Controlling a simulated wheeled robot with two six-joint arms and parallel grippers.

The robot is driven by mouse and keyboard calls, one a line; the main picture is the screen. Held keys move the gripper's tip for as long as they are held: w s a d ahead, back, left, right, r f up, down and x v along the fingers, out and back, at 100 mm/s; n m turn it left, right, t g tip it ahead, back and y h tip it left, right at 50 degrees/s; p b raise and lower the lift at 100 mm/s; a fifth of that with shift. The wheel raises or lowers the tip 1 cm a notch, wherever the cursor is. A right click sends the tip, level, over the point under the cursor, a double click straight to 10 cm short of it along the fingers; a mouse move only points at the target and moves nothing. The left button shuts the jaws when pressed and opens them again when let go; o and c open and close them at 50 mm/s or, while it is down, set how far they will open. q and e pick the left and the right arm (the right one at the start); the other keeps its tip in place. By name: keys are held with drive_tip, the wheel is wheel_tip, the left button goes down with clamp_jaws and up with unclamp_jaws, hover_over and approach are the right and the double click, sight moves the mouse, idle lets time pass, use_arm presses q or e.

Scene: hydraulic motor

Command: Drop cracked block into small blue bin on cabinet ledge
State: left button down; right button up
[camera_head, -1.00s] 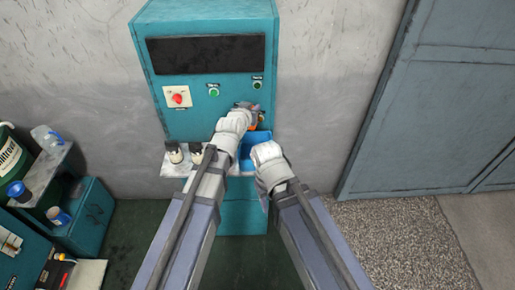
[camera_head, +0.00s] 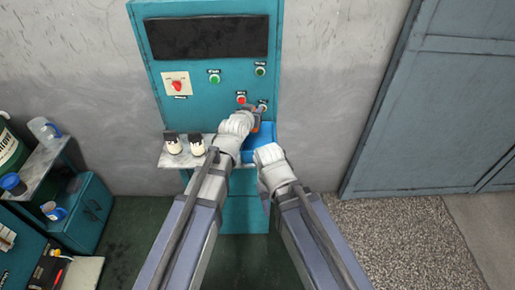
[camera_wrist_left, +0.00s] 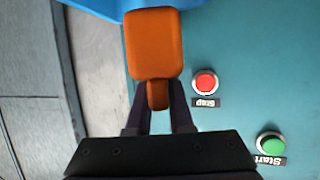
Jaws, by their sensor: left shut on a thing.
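The block is an orange piece (camera_wrist_left: 155,43) with a narrow stub, and my left gripper (camera_wrist_left: 158,103) is shut on that stub. I cannot make out a crack. In the head view the left gripper (camera_head: 254,112) is in front of the teal cabinet's lower panel, with a bit of orange showing beside it. The small blue bin (camera_head: 263,133) is just below and right of it, partly hidden by both arms. Its blue edge shows at the top of the left wrist view (camera_wrist_left: 100,6), beyond the block. My right gripper is hidden behind its own wrist, near the bin.
The teal cabinet (camera_head: 155,95) has a red stop button (camera_head: 241,100), green buttons and a red knob. Two small dark-capped bottles (camera_head: 184,145) stand on the ledge (camera_head: 170,160) left of my left arm. A side shelf with containers is far left.

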use_arm(q)
drive_tip(key=c, duration=0.7)
unclamp_jaws()
drive_tip(key=shift+s+r, duration=0.1)
drive_tip(key=shift+s, duration=0.05)
drive_tip(key=p+v, duration=0.3)
drive_tip(key=v, duration=0.4)
drive_tip(key=shift+s+a+r, duration=0.1)
drive_tip(key=shift+s, duration=0.2)
